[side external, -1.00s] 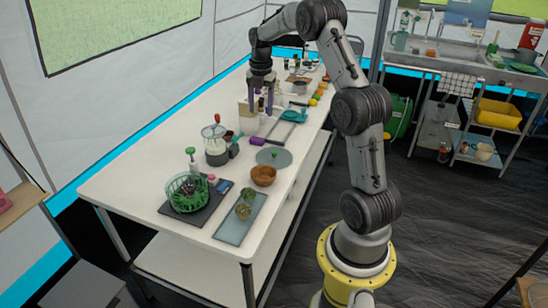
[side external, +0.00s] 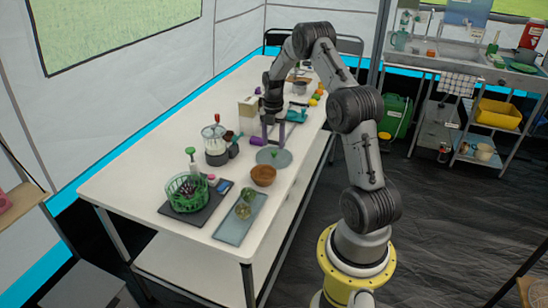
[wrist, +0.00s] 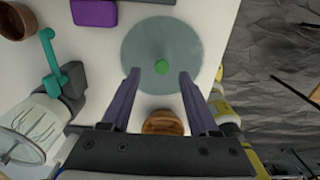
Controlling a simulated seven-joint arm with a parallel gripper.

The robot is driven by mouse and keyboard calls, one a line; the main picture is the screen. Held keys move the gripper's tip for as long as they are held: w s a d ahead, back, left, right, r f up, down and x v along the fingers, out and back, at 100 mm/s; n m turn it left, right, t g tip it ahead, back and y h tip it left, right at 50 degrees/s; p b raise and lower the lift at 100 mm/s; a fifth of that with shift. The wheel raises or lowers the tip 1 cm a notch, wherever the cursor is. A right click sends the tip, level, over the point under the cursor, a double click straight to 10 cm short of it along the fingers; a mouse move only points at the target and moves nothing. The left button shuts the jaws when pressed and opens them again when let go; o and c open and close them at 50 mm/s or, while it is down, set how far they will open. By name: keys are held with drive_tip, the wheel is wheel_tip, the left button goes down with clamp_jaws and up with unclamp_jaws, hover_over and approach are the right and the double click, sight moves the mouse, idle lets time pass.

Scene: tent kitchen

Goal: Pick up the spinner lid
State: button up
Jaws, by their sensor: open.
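I cannot tell the exact height of the fingertips above the disc. A green spinner basket (side external: 188,193) with dark contents stands on a dark board at the near left.
A wooden bowl (side external: 263,176) sits close to the lid's near side. A glass-topped blender-like device (side external: 215,150) stands to the left, and a purple item (wrist: 94,12) lies beyond. A tray (side external: 230,232) with greens lies nearer. The table's right edge is close to the lid.

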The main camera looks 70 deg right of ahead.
sight(274, 152)
drive_tip(key=shift+s+f, duration=0.15)
drive_tip(key=shift+f, duration=1.75)
clamp_jaws()
